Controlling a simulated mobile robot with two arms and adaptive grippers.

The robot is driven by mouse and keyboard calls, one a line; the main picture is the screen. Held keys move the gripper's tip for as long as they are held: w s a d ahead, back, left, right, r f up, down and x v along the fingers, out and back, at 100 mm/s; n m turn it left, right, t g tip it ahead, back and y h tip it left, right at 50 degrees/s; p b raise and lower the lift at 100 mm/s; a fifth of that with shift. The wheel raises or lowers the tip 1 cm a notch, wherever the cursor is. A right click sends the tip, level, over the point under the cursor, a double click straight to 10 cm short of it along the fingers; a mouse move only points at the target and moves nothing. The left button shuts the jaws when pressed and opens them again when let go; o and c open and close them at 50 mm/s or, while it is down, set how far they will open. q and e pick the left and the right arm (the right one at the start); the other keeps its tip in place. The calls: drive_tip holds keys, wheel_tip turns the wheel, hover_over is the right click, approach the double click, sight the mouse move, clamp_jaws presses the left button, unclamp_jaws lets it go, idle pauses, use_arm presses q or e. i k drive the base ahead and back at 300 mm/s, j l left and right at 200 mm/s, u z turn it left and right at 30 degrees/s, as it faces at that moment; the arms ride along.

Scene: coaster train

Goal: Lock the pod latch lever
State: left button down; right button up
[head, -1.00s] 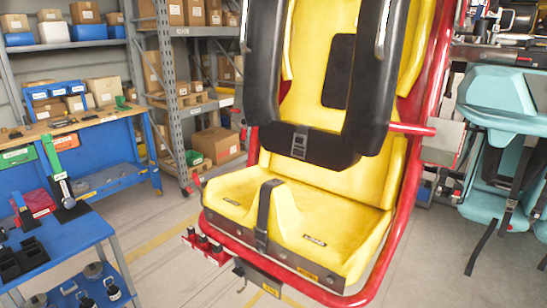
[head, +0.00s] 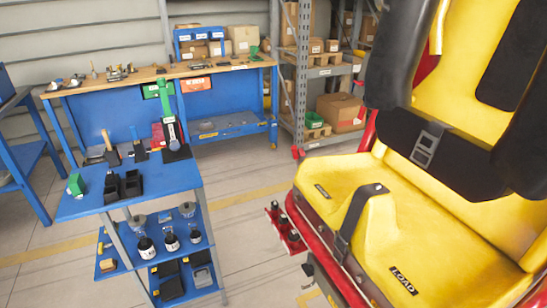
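The yellow pod seat (head: 430,235) in its red frame (head: 318,232) fills the right side of the head view and is cut off by the edge. A black padded restraint (head: 460,150) with a grey buckle (head: 427,143) lies across it. A dark strap (head: 357,215) runs over the seat's front hump. A red bracket with several black knobs (head: 285,227) sticks out at the seat's lower left. I cannot tell whether any of these is the latch lever. Neither of my grippers is in view.
A blue cart (head: 160,187) stands left of the seat. Behind are a blue workbench (head: 120,122) and a shelf rack (head: 300,80). Floor is free between cart and seat.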

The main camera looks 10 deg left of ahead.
sight(295, 152)
drive_tip(key=i+j, duration=0.75)
drive_tip(key=i, duration=0.15)
drive_tip(key=z, duration=1.25)
